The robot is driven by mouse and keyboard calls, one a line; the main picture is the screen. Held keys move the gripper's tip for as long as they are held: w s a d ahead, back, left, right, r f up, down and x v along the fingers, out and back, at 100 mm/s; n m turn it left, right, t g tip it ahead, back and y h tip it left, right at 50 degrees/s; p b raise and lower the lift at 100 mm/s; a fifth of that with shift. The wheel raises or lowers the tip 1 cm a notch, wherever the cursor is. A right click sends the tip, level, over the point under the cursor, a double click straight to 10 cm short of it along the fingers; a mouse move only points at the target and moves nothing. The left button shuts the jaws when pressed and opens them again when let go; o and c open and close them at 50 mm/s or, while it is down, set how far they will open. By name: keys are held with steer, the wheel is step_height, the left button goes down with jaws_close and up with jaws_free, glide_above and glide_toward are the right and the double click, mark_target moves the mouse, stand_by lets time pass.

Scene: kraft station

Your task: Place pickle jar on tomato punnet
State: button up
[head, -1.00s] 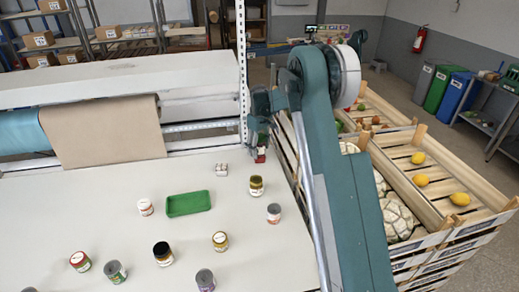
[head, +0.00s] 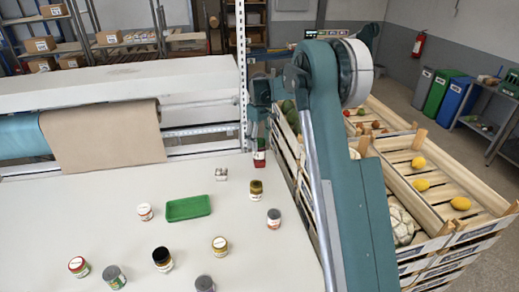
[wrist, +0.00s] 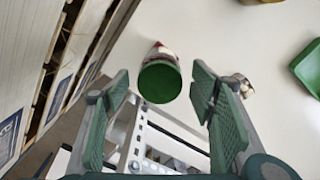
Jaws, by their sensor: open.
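Several jars and cans stand on the white table; the labels are too small to read, so I cannot tell for sure which is the pickle jar. An olive jar with a dark label (head: 256,191) stands right of a shallow green tray (head: 188,208), which looks empty and may be the punnet. The tray's edge also shows in the wrist view (wrist: 308,68). A red jar with a green lid (head: 260,159) stands upright at the table's back right. My gripper (head: 257,136) is open over it; in the wrist view its green lid (wrist: 160,82) shows between the fingertips.
A small whitish cluster (head: 221,174) lies left of the red jar. A grey-topped can (head: 274,218) stands in front of the olive jar. Wooden crates of produce (head: 430,195) stand beyond the table's right edge. A perforated upright post (head: 241,75) is close to my gripper.

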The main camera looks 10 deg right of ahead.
steer(key=shift+r, duration=2.45)
steer(key=shift+s+r, duration=0.35)
steer(key=shift+r, duration=0.15)
steer(key=s+r+m+t, duration=0.1)
steer(key=s+r, duration=0.5)
steer(key=s, duration=0.4)
steer(key=s+r+m+t, duration=0.1)
steer(key=s+r, duration=0.5)
steer(key=s, duration=0.3)
steer(key=s+r+m+t, duration=0.2)
steer(key=s+r, duration=0.4)
steer(key=s, duration=0.4)
steer(key=s+f+m+t, duration=0.1)
steer(key=s+f, duration=0.1)
steer(key=s, duration=0.7)
steer(key=s+f+m+t, duration=0.1)
steer(key=s+f, duration=0.2)
steer(key=s, duration=0.7)
steer(key=s+f+m+t, duration=0.1)
steer(key=s+f, duration=0.2)
steer(key=s, duration=0.7)
steer(key=shift+s+f, duration=0.2)
steer(key=shift+f, duration=0.05)
